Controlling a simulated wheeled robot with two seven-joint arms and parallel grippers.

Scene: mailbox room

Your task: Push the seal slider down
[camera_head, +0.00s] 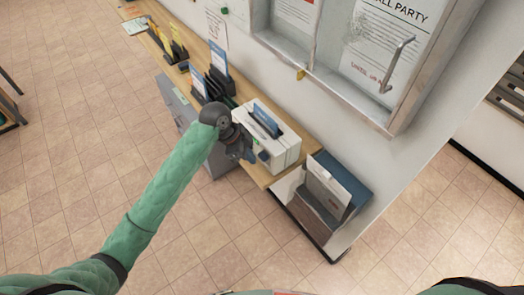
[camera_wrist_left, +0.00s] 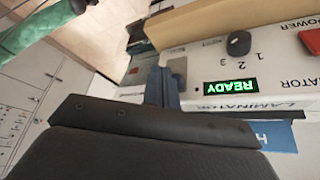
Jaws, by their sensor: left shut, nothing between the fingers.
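The white laminator (camera_head: 283,153) sits on the wooden shelf, with a blue pouch or card (camera_head: 265,118) standing in its top. Its front shows close in the left wrist view, with a lit green READY display (camera_wrist_left: 231,87), a dark dial (camera_wrist_left: 238,43) and a red power switch (camera_wrist_left: 311,40). A small grey plate (camera_wrist_left: 178,66) beside the display seems to be the seal slider area; my fingers partly hide it, and I cannot tell the slider's position. My left gripper (camera_head: 243,152) is shut and empty at the laminator's front; its fingertips (camera_wrist_left: 163,85) overlap the plate, contact unclear. My right gripper is out of view.
Leaflet holders (camera_head: 212,80) stand on the wooden shelf (camera_head: 258,175) to the left of the laminator. A box with papers (camera_head: 330,190) is at its right. A framed notice board (camera_head: 340,50) with a metal handle hangs above. The tiled floor in front is open.

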